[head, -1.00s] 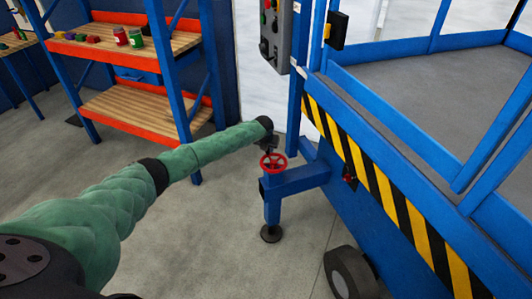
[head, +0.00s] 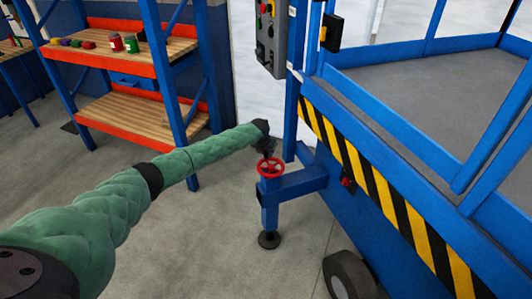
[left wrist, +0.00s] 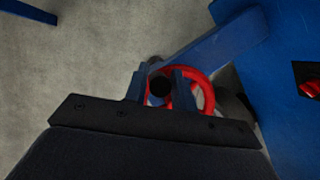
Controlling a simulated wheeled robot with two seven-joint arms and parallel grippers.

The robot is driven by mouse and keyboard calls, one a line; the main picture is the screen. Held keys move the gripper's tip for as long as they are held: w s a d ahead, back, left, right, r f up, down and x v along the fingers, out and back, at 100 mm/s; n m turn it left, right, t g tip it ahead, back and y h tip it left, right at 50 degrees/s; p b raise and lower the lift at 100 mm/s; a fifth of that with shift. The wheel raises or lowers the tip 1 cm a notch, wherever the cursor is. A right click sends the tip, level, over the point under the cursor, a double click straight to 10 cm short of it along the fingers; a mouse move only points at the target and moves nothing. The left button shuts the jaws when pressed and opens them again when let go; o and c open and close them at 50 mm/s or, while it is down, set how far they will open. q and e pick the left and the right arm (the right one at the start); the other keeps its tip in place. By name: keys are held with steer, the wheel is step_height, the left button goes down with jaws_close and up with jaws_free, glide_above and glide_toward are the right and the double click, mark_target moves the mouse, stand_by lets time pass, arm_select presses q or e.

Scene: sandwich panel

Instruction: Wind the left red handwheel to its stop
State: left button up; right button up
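The red handwheel (head: 271,168) sits on top of the blue outrigger post of the lift platform, near the middle of the head view. My left gripper (head: 267,150) reaches down to its far side from the left. In the left wrist view, the red rim (left wrist: 207,88) shows behind and right of the fingers. My left gripper's two fingers (left wrist: 161,88) stand on either side of a dark round knob (left wrist: 160,86) at the wheel's rim and appear closed on it. Part of the wheel is hidden by the fingers. My right gripper is not in view.
A blue outrigger arm (head: 298,183) joins the post to the platform with its striped edge (head: 375,185). A grey control box (head: 272,38) hangs above the wheel. A shelf rack (head: 130,60) stands at the left. The floor around the post foot (head: 269,239) is clear.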

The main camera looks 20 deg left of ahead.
arm_select(q)
steer(key=shift+o, duration=1.3)
steer(key=shift+r, duration=0.1)
steer(key=shift+s+r, duration=0.15)
steer(key=shift+r, duration=0.2)
steer(key=b+v, duration=0.1)
steer(key=v, duration=0.5)
steer(key=shift+r+b, duration=0.3)
steer(key=shift+r, duration=0.1)
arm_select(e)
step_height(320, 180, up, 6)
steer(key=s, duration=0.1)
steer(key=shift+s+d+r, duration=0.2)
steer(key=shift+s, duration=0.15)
arm_select(q)
steer(key=shift+s, duration=0.15)
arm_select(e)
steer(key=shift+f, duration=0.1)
